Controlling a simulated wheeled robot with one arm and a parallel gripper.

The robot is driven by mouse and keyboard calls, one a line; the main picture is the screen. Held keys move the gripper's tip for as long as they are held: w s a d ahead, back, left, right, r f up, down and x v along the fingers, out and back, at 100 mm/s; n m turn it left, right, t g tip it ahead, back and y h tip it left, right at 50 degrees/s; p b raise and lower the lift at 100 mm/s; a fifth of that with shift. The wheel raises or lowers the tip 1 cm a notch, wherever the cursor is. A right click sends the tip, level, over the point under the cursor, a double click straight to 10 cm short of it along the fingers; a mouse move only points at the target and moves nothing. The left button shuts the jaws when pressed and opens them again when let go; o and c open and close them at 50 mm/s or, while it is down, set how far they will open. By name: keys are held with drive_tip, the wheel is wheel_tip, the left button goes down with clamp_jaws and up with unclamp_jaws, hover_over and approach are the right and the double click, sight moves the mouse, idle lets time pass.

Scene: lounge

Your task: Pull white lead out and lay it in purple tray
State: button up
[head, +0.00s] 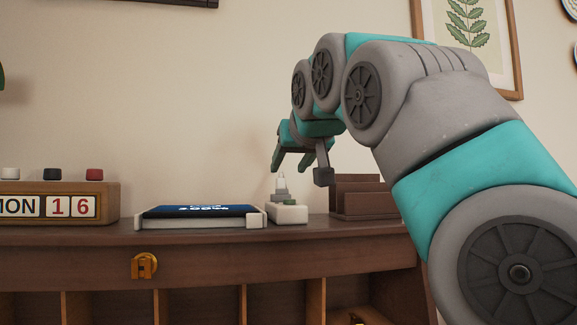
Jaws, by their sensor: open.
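A small white upright piece (281,185), perhaps the plug end of the white lead, stands at a white block (290,214) on the wooden cabinet. A small green part shows on the block beside it. No cable can be made out. My gripper (290,164) points down just above the white piece, with its fingers apart and nothing visible between them. It appears apart from the piece, but the depth is hard to judge. No purple tray shows in this view.
A tablet on a white stand (198,217) lies left of the block. A wooden calendar (60,204) stands at far left. A brown slotted holder (357,197) stands close on the right. The cabinet top (125,232) has a small clear gap between calendar and tablet.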

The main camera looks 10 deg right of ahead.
sight(282, 179)
drive_tip(key=shift+w, duration=0.15)
drive_tip(key=shift+p+x, duration=0.4)
drive_tip(key=shift+x, duration=3.9)
clamp_jaws()
